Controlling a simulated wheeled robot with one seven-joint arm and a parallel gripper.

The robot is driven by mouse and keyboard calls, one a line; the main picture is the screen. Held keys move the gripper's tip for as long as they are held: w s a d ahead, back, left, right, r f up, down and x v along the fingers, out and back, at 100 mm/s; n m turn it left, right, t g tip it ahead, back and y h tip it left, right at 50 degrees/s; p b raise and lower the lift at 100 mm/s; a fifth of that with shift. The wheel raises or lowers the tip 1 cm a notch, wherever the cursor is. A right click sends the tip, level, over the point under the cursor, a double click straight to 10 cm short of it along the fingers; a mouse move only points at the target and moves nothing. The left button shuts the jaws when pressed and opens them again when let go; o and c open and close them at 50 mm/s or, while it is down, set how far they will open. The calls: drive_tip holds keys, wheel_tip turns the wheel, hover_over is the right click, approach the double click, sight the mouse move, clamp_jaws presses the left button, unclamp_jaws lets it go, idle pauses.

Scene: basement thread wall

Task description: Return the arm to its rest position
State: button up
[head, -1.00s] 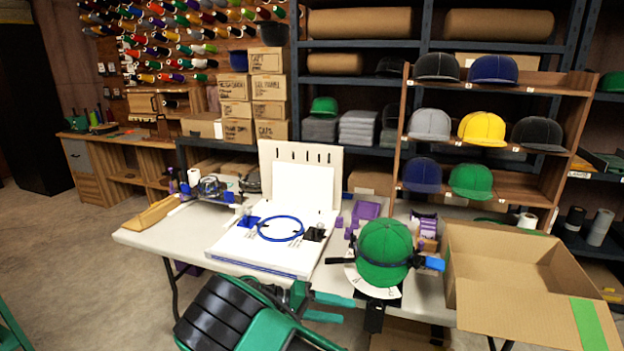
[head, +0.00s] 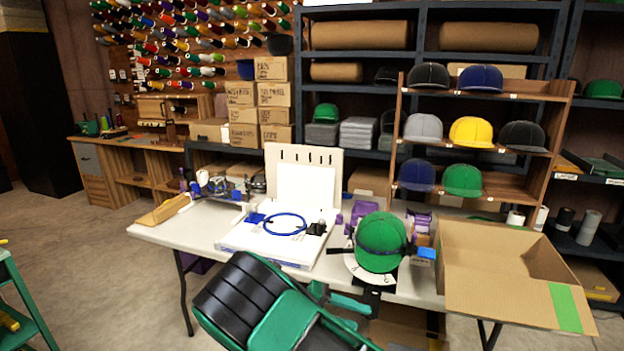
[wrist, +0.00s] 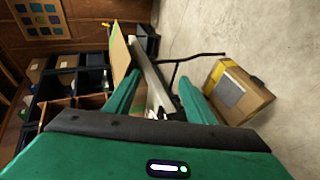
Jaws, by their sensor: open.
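My gripper (wrist: 158,90) shows in the wrist view with its two green fingers spread apart and nothing held between them. Past the fingers lie a table edge, a table leg and the floor. In the head view my green and black arm fills the bottom centre, in front of the work table (head: 210,228). The fingers there are mostly hidden behind the arm, near the table's front edge. A green cap (head: 381,243) sits on a cap holder on the table, apart from my arm.
An open cardboard box (head: 485,297) stands at the table's right. A blue hoop (head: 285,233) lies on a white board at the centre. A taped box (wrist: 238,92) is on the floor. A green stand (head: 22,300) is at the lower left.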

drive_tip(key=s+d+r+m+g+y, duration=0.1)
drive_tip(key=s+d+r+g+y, duration=0.15)
drive_tip(key=d+r, duration=0.55)
drive_tip(key=s+d+r+m+g+y, duration=0.2)
drive_tip(key=d+r+y, duration=0.2)
drive_tip(key=d, duration=0.9)
drive_tip(key=s+d+r+m+y, duration=0.1)
drive_tip(key=s+d+r+y, duration=0.4)
drive_tip(key=s+d, duration=0.5)
drive_tip(key=s+a+r+m+t+y, duration=0.1)
drive_tip(key=s+t, duration=0.3)
drive_tip(key=s, duration=1.5)
drive_tip(key=shift+s+r+y, duration=0.4)
drive_tip(key=shift+r+y, duration=0.15)
drive_tip(key=shift+r, duration=0.35)
